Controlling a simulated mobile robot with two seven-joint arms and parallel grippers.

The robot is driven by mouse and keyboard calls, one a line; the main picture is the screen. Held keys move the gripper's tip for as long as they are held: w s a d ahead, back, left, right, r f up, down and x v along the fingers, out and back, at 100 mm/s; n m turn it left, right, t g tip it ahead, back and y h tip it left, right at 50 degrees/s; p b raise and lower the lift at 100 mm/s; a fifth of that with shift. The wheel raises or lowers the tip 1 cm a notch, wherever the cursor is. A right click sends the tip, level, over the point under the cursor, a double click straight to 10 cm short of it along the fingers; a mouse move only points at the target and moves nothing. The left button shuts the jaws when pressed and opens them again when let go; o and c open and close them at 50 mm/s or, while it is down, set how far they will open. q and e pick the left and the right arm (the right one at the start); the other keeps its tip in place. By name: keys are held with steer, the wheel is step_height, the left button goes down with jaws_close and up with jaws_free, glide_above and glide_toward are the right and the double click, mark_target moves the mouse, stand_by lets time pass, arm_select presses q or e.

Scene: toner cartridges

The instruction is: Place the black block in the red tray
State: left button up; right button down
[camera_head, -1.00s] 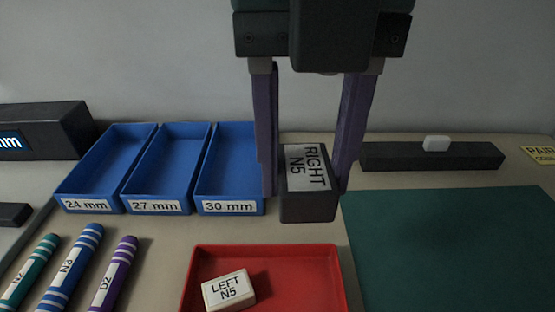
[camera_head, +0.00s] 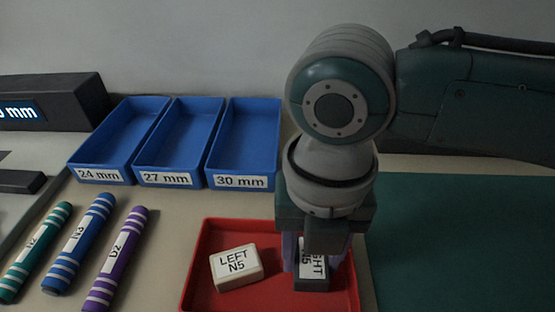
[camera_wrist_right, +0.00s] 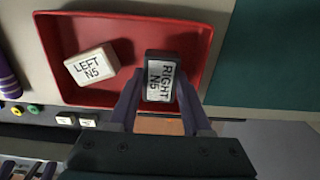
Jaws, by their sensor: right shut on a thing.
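The black block (camera_head: 312,284) has a white label reading "RIGHT N5". My right gripper (camera_head: 314,262) is shut on it, with the fingers on either side. The block is over or inside the right part of the red tray (camera_head: 205,290); I cannot tell whether it touches the tray floor. In the right wrist view the block (camera_wrist_right: 160,78) shows between the fingers of my right gripper (camera_wrist_right: 157,100), inside the outline of the tray (camera_wrist_right: 120,22). A white block (camera_head: 236,266) labelled "LEFT N5" lies in the tray's left part. My left gripper is not in view.
Blue bins labelled 24 mm (camera_head: 118,140), 27 mm (camera_head: 180,140) and 30 mm (camera_head: 245,140) stand behind the tray. Green (camera_head: 35,252), blue (camera_head: 80,245) and purple (camera_head: 117,260) cylinders lie to the left. A dark green mat (camera_head: 460,240) lies to the right.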

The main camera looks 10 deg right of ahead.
steer(key=shift+f, duration=0.95)
steer(key=shift+f, duration=0.15)
steer(key=shift+c, duration=1.7)
jaws_free()
